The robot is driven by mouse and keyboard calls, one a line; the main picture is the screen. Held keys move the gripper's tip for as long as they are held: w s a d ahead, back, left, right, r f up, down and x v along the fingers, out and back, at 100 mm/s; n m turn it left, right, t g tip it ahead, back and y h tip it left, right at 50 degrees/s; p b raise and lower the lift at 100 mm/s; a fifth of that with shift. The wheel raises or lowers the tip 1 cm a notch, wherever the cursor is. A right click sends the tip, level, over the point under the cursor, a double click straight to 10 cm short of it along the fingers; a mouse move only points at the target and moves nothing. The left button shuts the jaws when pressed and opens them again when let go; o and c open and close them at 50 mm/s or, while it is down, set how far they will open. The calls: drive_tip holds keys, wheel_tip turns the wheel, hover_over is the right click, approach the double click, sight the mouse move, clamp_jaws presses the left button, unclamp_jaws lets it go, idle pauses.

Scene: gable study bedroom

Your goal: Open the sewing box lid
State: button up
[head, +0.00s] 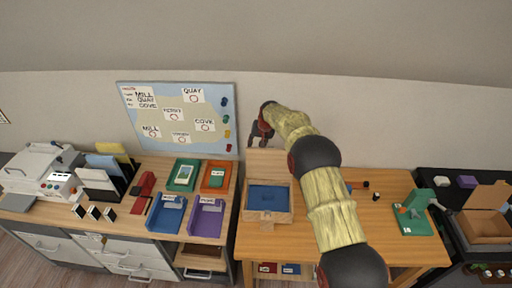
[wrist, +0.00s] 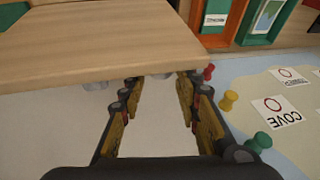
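The sewing box (head: 283,216) appears to be the light wooden box with a blue inside on the middle wooden table. Its lid (head: 265,162) stands raised at the back, near the wall, and the inside shows. My gripper (head: 261,137) is just above the lid's top edge, near the wall. In the wrist view a broad wooden panel, apparently the lid (wrist: 95,45), lies just beyond the fingertips. My gripper (wrist: 160,84) has its fingers apart with only pale wall between them. I cannot tell whether a finger touches the lid.
A map board (head: 180,118) with pins hangs on the wall to the left. Coloured trays (head: 206,217) and a file holder stand on the left desk. A green device (head: 412,222) is on the table's right side. Another open wooden box (head: 483,229) stands far right.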

drive_tip(key=v, duration=1)
drive_tip(key=shift+s+d+r, duration=0.2)
drive_tip(key=shift+r, duration=0.1)
drive_tip(key=s+d+f+g, duration=0.25)
drive_tip(key=s+f, duration=0.25)
drive_tip(key=s, duration=0.4)
drive_tip(key=s+d+r+t+b, duration=0.1)
drive_tip(key=s+d+r, duration=0.4)
drive_tip(key=s, duration=1)
drive_tip(key=s+d+r+t+h+b, duration=0.1)
drive_tip(key=s+d+r+b, duration=0.3)
drive_tip(key=s, duration=1.1)
drive_tip(key=s+d+r+t+h+b, duration=0.1)
drive_tip(key=s+d+r, duration=0.5)
drive_tip(key=s, duration=1)
drive_tip(key=shift+d+r+t+b, duration=0.15)
drive_tip(key=shift+d+t+b, duration=0.6)
drive_tip(key=shift+d+b, duration=0.4)
